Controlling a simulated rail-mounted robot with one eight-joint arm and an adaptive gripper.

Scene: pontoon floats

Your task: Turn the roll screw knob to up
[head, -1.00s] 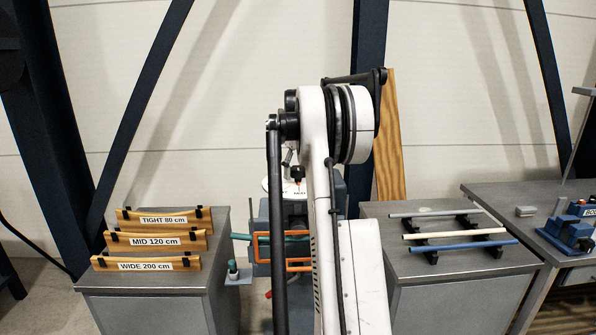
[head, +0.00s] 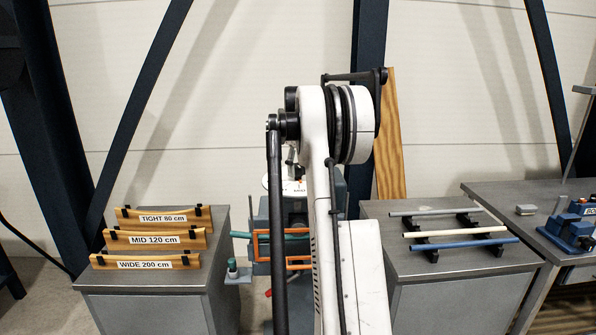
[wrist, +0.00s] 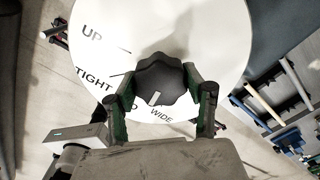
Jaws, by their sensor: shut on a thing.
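In the wrist view the knob (wrist: 170,72), dark with a lobed edge, sits on a round white dial (wrist: 215,35). The dial reads UP (wrist: 92,33) at upper left, then TIGHT (wrist: 93,79), a partly hidden label, and WIDE (wrist: 161,116). The knob's pale pointer mark (wrist: 154,98) points down and slightly left, between the partly hidden label and WIDE. My gripper (wrist: 162,82) is shut on the knob, one finger on each side. In the head view the dial (head: 293,186) shows partly behind my arm; the gripper and knob are hidden there.
A bench at left holds wooden templates (head: 155,239) marked TIGHT, MID and WIDE. The roll machine (head: 262,222), with an orange frame (head: 262,246), stands behind my arm. Rods (head: 455,235) lie on a rack on the right bench (head: 385,262). A blue device (head: 575,232) stands far right.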

